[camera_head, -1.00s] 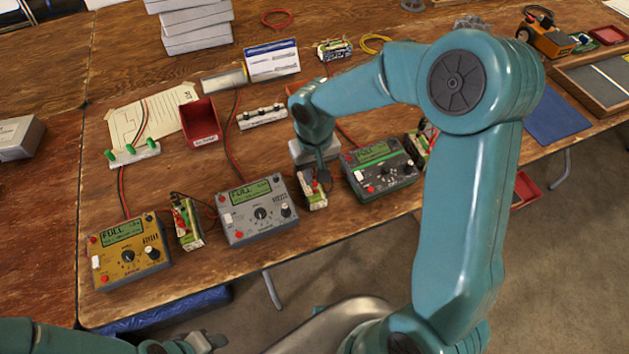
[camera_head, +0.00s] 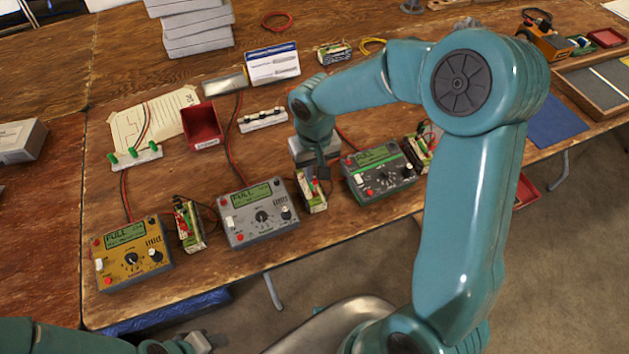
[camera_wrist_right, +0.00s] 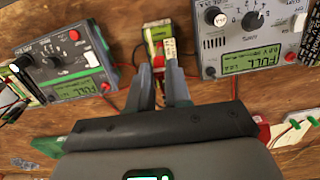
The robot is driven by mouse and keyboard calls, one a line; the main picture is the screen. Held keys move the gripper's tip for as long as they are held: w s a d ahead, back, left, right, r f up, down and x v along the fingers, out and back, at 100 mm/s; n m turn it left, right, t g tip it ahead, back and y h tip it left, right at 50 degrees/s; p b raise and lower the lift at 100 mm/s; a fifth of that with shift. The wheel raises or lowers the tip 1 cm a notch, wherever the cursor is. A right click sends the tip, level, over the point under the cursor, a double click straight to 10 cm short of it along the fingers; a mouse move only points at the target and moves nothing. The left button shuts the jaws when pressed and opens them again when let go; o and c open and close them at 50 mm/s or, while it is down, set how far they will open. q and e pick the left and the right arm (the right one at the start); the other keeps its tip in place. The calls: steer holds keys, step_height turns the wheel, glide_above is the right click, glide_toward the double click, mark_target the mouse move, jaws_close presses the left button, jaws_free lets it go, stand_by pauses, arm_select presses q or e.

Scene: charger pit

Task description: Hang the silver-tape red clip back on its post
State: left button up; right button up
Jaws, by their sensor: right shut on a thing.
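A white post strip (camera_head: 262,118) stands behind the grey charger. Another strip with green clips (camera_head: 133,158) stands at the left. My left gripper (camera_head: 178,345) is low at the bottom edge, its jaws unclear.
The grey charger (camera_head: 258,212), green-edged charger (camera_head: 378,172) and yellow charger (camera_head: 131,252) stand along the table's front, with cables behind. A red bin (camera_head: 202,125) sits near the strips. More battery packs (camera_head: 189,224) stand between the chargers.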

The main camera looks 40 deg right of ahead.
steer(key=shift+r, duration=0.65)
step_height(320, 180, up, 5)
steer(key=p, duration=0.4)
steer(key=shift+w+a+r, duration=0.1)
steer(key=shift+a+r, duration=0.15)
steer(key=w+a+p, duration=0.1)
steer(key=w+a, duration=0.4)
steer(key=a, duration=0.4)
steer(key=w+a+p, duration=0.1)
steer(key=w+a, duration=0.4)
steer(key=a, duration=0.5)
steer(key=shift+f, duration=0.3)
steer(key=shift+s, duration=0.1)
steer(key=shift+f+b, duration=2.6)
steer(key=shift+f, duration=0.95)
